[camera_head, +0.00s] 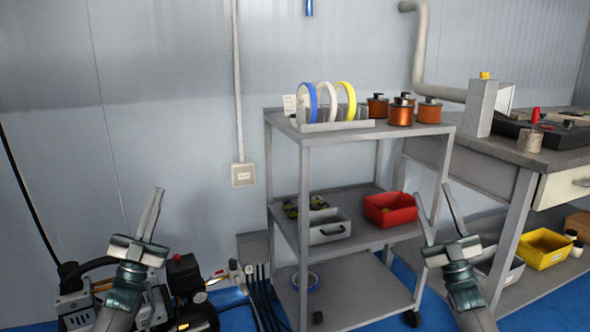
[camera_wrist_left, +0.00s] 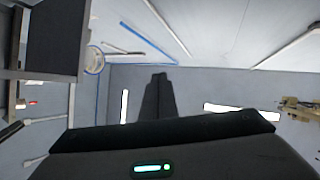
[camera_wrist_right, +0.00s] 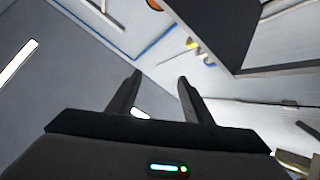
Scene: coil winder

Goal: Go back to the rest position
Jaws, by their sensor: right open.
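My left gripper (camera_head: 157,190) is raised at the lower left of the head view, with its fingers pointing up. In the left wrist view its fingers (camera_wrist_left: 158,76) are together with nothing between them. My right gripper (camera_head: 432,191) is raised in front of the cart's right side in the head view. Its fingers are spread apart, and the right wrist view (camera_wrist_right: 160,76) shows an empty gap between them. Neither gripper appears to touch anything.
A grey cart (camera_head: 350,133) carries blue, white and yellow tape rolls (camera_head: 346,98) and several copper coils (camera_head: 400,114). A red bin (camera_head: 391,208) is on its middle shelf. A workbench (camera_head: 500,150) stands right. Black-and-red equipment (camera_head: 185,280) and cables are on the floor at left.

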